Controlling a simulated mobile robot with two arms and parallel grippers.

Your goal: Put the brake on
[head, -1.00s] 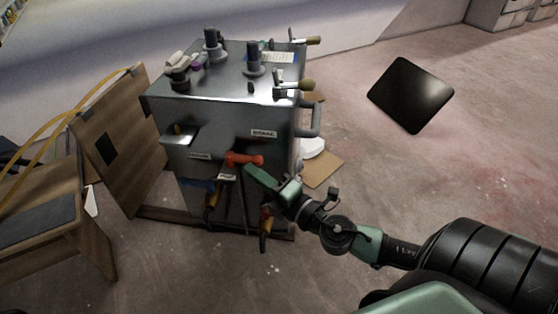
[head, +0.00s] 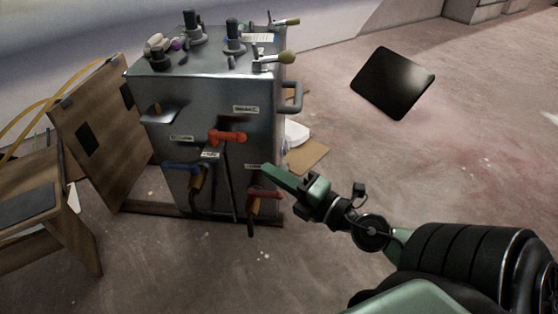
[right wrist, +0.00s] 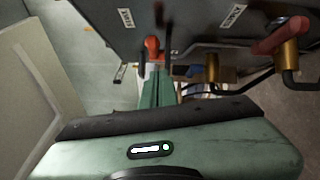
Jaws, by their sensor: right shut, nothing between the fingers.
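A grey metal cart (head: 205,95) stands left of centre in the head view, with small labels on its front. A bright red handle (head: 227,137) lies roughly level across the front, below a label (head: 245,110) that seems to read "BRAKE". The red handle also shows in the right wrist view (right wrist: 152,45), just beyond the fingertips. My right gripper (head: 268,170) is shut and empty, right of and below the red handle in the head view, apart from it. Its green fingers show in the right wrist view (right wrist: 155,85). My left gripper is not in view.
A blue handle (head: 181,168) and a dark red handle (head: 264,194) on a brass valve sit lower on the cart. Knobs and brushes lie on its top. Wooden panels (head: 100,130) stand left. A black panel (head: 393,82) is at right. Floor in front is clear.

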